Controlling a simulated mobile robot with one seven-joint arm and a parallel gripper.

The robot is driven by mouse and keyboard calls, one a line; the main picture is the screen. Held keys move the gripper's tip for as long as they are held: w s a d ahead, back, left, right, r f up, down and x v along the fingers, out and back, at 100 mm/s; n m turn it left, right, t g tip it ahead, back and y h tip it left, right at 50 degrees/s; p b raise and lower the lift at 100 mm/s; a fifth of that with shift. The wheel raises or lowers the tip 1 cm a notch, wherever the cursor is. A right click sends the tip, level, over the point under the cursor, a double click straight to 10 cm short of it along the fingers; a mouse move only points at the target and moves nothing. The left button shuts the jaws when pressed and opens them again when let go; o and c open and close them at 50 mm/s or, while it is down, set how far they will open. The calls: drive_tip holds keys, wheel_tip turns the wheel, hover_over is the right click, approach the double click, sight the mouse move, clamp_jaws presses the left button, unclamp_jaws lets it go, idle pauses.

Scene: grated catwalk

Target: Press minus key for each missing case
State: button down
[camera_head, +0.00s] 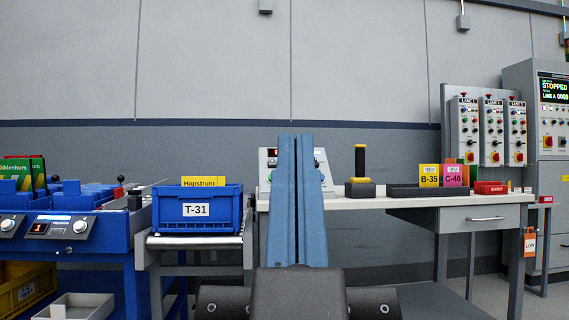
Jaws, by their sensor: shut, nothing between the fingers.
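No key with a readable minus sign shows. A pale control box (269,158) with small coloured buttons stands on the bench, its middle hidden by a blue part of my body. A blue console (60,227) at the left has a small red-lit display and round knobs. A blue crate (197,226) labelled T-31 stands on a roller conveyor, with a yellow card (203,182) reading Hapstrum above its rim. Its inside is hidden, so no cases can be counted. I cannot make out my gripper or its fingertips in this view.
The bench (408,203) holds a yellow-black joystick (360,171), a dark tray (404,191) with cards B-35 and C-46, and a red bin (490,187). Switch boxes (491,133) hang behind. A cabinet screen (554,91) reads STOPPED, 0000. A yellow crate (26,290) is low left.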

drive_tip(key=shift+r, duration=0.15)
wheel_tip(320, 180, up, 54)
drive_tip(key=p, duration=5.4)
